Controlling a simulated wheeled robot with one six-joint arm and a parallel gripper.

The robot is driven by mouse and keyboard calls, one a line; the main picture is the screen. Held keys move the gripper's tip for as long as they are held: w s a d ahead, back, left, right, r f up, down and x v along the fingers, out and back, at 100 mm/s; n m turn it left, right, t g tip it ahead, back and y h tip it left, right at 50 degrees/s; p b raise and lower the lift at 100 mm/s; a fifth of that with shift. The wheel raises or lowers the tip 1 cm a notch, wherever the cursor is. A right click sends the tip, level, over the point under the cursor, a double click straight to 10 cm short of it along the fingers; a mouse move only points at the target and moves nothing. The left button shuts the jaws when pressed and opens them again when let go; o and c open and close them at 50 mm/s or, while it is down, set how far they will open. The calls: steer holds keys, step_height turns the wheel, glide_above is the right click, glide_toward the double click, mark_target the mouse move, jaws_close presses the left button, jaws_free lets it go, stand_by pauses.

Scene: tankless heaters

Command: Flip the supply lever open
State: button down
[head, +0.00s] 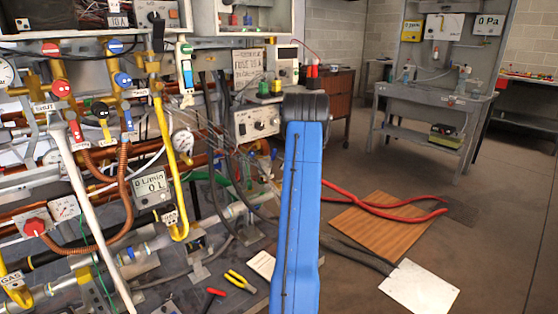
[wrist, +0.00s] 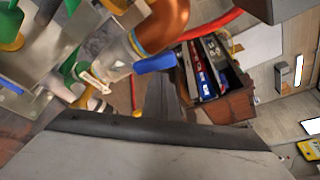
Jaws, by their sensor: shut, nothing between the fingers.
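In the wrist view a blue lever handle (wrist: 155,63) sticks out sideways from a pale metal pipe fitting, below a copper-coloured pipe bend (wrist: 163,25). A small tag (wrist: 93,82) hangs on the fitting; I cannot read it, so I cannot tell whether this is the supply lever. My gripper (wrist: 160,82) shows as a dark narrow shape rising from the grey wrist body. It is shut and empty, just below the blue handle; I cannot tell if they touch. In the head view my blue arm hides the gripper.
The head view shows several other valves, among them a red-handled valve (head: 62,88) and a blue-handled valve (head: 123,79), beside a yellow pipe (head: 168,160). A brown open box (wrist: 215,85) of tools is close by in the wrist view.

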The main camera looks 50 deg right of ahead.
steer(key=shift+w+a+r, duration=0.15)
steer(key=shift+a+r, duration=0.05)
steer(key=shift+a, duration=0.3)
steer(key=shift+w+a+r, duration=0.15)
steer(key=shift+a+r, duration=0.05)
steer(key=shift+a, duration=0.3)
steer(key=shift+w+a, duration=0.15)
steer(key=shift+a, duration=0.15)
